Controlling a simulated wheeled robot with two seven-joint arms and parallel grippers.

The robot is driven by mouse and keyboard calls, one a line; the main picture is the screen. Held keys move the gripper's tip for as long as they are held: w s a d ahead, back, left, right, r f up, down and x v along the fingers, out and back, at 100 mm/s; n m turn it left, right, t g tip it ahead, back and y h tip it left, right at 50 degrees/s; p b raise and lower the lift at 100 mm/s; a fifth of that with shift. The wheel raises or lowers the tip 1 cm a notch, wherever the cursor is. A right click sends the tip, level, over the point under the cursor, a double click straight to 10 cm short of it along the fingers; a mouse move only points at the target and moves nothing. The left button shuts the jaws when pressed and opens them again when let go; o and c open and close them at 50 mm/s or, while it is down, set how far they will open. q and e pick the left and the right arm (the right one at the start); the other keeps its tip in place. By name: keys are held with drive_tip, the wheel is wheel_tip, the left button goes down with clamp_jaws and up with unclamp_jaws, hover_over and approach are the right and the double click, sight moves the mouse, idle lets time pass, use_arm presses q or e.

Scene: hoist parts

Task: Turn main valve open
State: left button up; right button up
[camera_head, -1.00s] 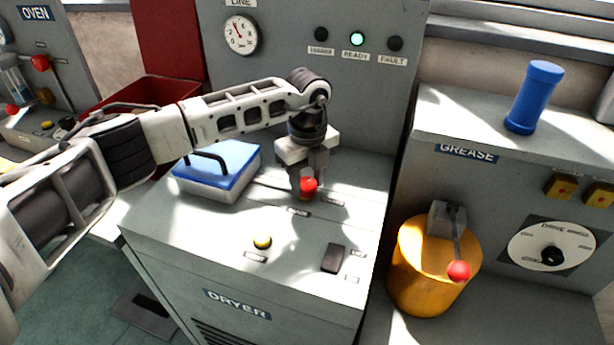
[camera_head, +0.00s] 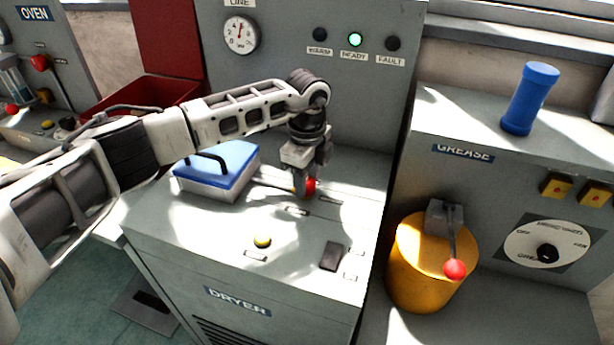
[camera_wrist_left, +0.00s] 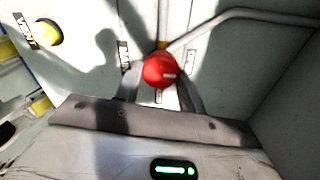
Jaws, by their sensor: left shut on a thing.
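The main valve appears to be the red knob (camera_head: 311,187) on top of the dryer cabinet (camera_head: 280,285). It also shows in the left wrist view (camera_wrist_left: 160,70), with small labels around it. My left gripper (camera_head: 304,192) points down from above and is shut on the knob, with a finger on either side. The fingers hide part of the knob and its base. The label text is too small to read. My right gripper is not in view.
A blue-lidded box (camera_head: 217,170) stands left of the gripper. A yellow button (camera_head: 262,241) and a dark switch (camera_head: 331,257) are at the front. A gauge (camera_head: 241,34) and a lit green lamp (camera_head: 355,40) are on the panel behind. A red-tipped lever (camera_head: 455,268) is at right.

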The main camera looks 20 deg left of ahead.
use_arm(q)
drive_tip(key=shift+r, duration=0.1)
drive_tip(key=o, duration=1)
wheel_tip(320, 180, up, 16)
drive_tip(key=shift+b, duration=1)
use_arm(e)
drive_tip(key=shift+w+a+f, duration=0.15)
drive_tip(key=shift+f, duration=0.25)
